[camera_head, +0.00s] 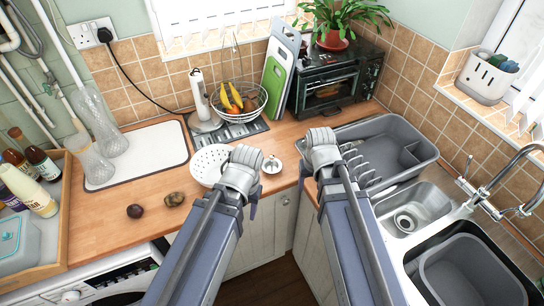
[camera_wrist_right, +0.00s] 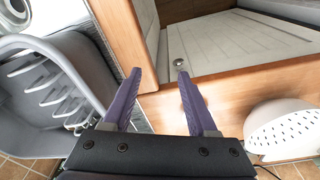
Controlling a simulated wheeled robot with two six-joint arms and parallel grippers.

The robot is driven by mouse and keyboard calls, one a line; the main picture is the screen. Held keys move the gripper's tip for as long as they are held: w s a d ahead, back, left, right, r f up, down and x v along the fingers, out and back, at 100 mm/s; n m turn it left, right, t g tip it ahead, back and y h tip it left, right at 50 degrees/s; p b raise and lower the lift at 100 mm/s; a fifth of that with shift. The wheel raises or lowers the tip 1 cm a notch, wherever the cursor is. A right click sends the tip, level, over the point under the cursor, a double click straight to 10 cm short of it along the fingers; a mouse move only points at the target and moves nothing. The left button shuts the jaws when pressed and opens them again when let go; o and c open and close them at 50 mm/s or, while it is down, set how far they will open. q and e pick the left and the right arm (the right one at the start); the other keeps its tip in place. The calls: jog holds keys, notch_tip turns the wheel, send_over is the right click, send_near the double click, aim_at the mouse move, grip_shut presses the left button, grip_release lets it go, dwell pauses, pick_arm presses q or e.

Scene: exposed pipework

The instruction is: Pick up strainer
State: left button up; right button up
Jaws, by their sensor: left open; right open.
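The strainer (camera_head: 208,165) is a white, round bowl with many small holes. It sits on the wooden worktop, just left of my left gripper (camera_head: 245,190), which hides its right edge. It also shows at the right edge in the right wrist view (camera_wrist_right: 288,130), partly cut off. My left gripper is open; its fingers are mostly hidden by the wrist in the head view. My right gripper (camera_head: 310,180) is open near the worktop's front edge, left of the grey dish rack. In the right wrist view the purple fingers (camera_wrist_right: 159,75) are apart, with nothing between them.
A grey dish rack (camera_head: 385,150) stands right of my right gripper, beside the sink (camera_head: 410,205). A small round white item (camera_head: 271,165) lies between the grippers. A fruit basket (camera_head: 240,102) and toaster oven (camera_head: 335,85) stand behind. Two dark round fruits (camera_head: 174,199) lie front left.

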pick_arm(q)
jog(key=b, duration=0.1)
jog(key=f+b, duration=0.1)
jog(key=shift+w+d+f+b, duration=0.2)
jog(key=shift+d+f+b, duration=0.05)
jog(key=shift+d+b, duration=0.1)
pick_arm(e)
jog(key=w+a+t, duration=0.3)
jog(key=w+a, duration=0.9)
jog(key=w, duration=0.2)
